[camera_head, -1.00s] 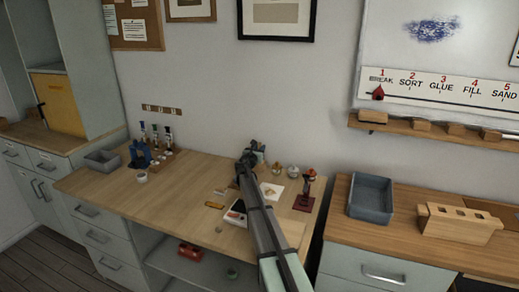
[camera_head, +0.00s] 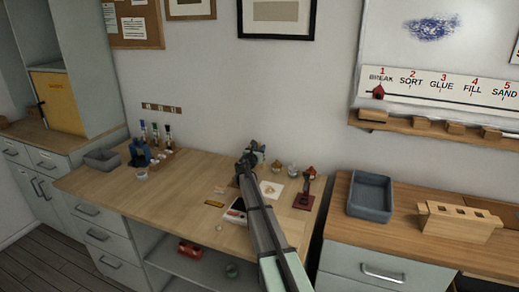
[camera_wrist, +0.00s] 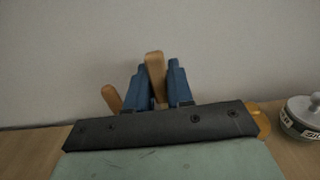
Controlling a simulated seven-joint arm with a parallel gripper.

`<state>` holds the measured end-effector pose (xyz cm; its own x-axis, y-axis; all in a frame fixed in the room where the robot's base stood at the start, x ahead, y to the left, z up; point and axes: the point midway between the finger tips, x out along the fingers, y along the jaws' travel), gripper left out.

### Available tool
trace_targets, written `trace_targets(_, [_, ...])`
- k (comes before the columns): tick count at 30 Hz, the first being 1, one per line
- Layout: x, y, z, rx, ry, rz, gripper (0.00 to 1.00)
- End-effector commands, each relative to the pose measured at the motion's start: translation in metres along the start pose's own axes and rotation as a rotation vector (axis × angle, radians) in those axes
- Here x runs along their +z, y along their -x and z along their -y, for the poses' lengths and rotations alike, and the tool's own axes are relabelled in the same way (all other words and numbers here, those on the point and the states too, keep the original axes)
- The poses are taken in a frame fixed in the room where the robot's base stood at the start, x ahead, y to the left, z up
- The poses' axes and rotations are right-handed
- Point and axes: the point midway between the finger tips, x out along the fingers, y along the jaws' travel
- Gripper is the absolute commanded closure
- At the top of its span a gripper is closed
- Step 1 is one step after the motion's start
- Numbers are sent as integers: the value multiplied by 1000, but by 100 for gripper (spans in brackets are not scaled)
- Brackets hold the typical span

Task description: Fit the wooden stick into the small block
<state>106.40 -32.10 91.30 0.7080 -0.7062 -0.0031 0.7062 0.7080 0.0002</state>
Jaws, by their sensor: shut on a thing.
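My gripper (camera_wrist: 155,85) is shut on a wooden stick (camera_wrist: 154,66), which stands nearly upright between the two blue fingers in the wrist view. A second tan wooden piece (camera_wrist: 112,98) leans just left of the fingers; its lower end is hidden. In the head view my gripper (camera_head: 250,158) is over the back of the wooden bench (camera_head: 185,200), and the stick is too small or hidden to make out there. I cannot make out the small block for certain; the dark wrist plate covers the area below the fingers.
A lidded jar (camera_wrist: 303,116) stands right of my gripper in the wrist view. A red-based stand (camera_head: 305,201) is at the bench's right end. A grey tray (camera_head: 101,159) and a blue holder (camera_head: 140,153) are at the left. The bench's left front is clear.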

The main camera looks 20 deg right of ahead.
Motion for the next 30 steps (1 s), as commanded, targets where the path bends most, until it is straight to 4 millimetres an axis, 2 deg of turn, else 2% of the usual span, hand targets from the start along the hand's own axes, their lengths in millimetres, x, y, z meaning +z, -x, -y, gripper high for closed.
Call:
trace_targets(12, [-8,0,0,0,1,0,100])
trace_targets(30, [-10,0,0,0,0,0,100])
